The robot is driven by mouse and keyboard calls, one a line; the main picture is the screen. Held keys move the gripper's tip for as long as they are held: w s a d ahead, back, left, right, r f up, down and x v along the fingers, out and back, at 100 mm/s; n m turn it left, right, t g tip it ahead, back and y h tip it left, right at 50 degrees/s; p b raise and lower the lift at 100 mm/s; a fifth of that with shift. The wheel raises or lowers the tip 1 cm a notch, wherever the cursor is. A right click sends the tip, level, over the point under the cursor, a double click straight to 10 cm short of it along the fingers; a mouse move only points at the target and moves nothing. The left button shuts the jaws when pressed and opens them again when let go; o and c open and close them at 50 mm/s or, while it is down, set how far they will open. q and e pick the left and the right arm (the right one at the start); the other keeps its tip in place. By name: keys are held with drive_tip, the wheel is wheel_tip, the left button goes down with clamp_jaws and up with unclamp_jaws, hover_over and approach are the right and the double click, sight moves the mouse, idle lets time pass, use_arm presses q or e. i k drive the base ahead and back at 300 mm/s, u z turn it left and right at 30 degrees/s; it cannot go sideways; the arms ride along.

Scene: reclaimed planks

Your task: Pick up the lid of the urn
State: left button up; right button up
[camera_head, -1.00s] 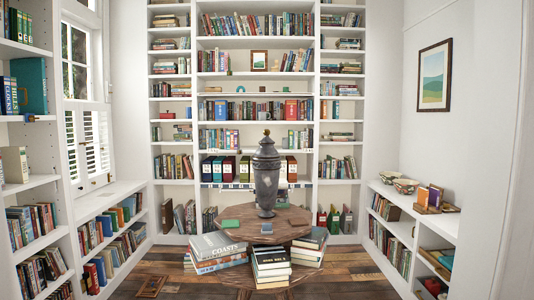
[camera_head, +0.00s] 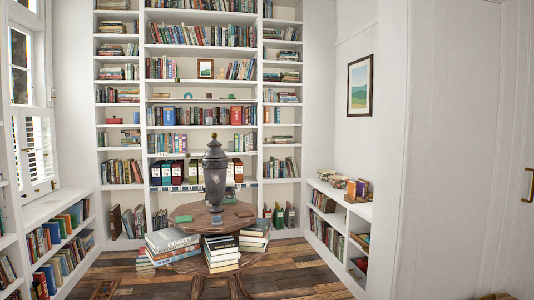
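The dark grey urn (camera_head: 215,182) stands upright on a round wooden table (camera_head: 237,216) in the middle of the room. Its domed lid (camera_head: 215,148), topped by a small gold-brown knob (camera_head: 214,136), sits on the urn. Neither of my grippers is in view, and the urn is some distance ahead of me.
Stacks of books (camera_head: 222,252) lie on the table's lower tier. White bookshelves (camera_head: 198,93) line the back wall, with low shelves (camera_head: 335,208) at the right and left. The plank floor (camera_head: 292,268) is clear right of the table. A door handle (camera_head: 529,184) shows at far right.

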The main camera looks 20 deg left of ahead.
sight(215, 152)
drive_tip(key=z, duration=0.1)
drive_tip(key=i, duration=2.15)
drive_tip(key=u, duration=1.3)
drive_tip(key=i, duration=1.4)
drive_tip(key=u, duration=1.5)
drive_tip(key=i, duration=0.2)
drive_tip(key=u, duration=0.1)
